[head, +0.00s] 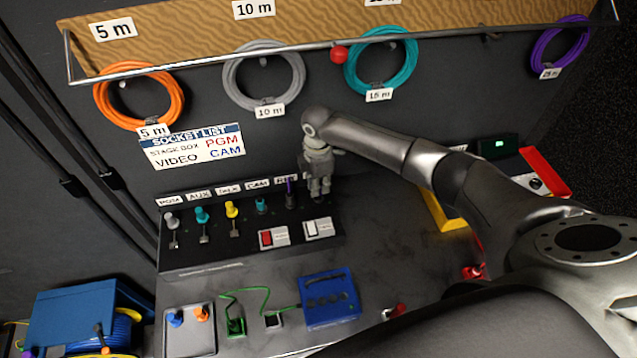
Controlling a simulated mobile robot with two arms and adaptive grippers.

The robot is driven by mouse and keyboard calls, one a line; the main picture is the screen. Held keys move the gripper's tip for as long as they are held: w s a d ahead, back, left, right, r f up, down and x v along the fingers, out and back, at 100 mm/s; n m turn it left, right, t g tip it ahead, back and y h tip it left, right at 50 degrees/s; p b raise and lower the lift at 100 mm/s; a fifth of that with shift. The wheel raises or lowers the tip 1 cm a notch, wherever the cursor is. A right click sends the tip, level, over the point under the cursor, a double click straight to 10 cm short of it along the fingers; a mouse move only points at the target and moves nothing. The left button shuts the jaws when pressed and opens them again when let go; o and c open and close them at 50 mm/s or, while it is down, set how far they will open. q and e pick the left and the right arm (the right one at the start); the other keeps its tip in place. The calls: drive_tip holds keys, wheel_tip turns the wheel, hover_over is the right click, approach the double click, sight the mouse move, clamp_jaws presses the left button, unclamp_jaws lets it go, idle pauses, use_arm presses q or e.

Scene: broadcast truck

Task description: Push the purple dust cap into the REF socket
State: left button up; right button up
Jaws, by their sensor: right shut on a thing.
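The purple dust cap (290,191) shows as a narrow upright purple piece below the partly covered REF label, in the right-hand column of the socket panel (205,256). My right gripper (319,192) points down at the panel, close beside the cap on its right. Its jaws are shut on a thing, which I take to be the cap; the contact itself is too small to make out. The REF socket's opening cannot be made out, so I cannot tell how deep the cap sits. My left gripper is not in view.
Grey (171,219), teal, and yellow (232,209) pieces stand in the other columns. Red (272,237) and white (317,229) switches lie below. A blue box (329,298) sits on the desk. Coiled cables hang behind; the desk right of the panel is partly clear.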

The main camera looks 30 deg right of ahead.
drive_tip(key=shift+f+b, duration=0.55)
drive_tip(key=shift+f, duration=0.5)
drive_tip(key=o, duration=0.8)
drive_tip(key=shift+o, duration=0.2)
drive_tip(key=shift+r, duration=0.15)
wheel_tip(320, 180, up, 12)
drive_tip(key=shift+f, duration=0.1)
drive_tip(key=shift+f, duration=0.1)
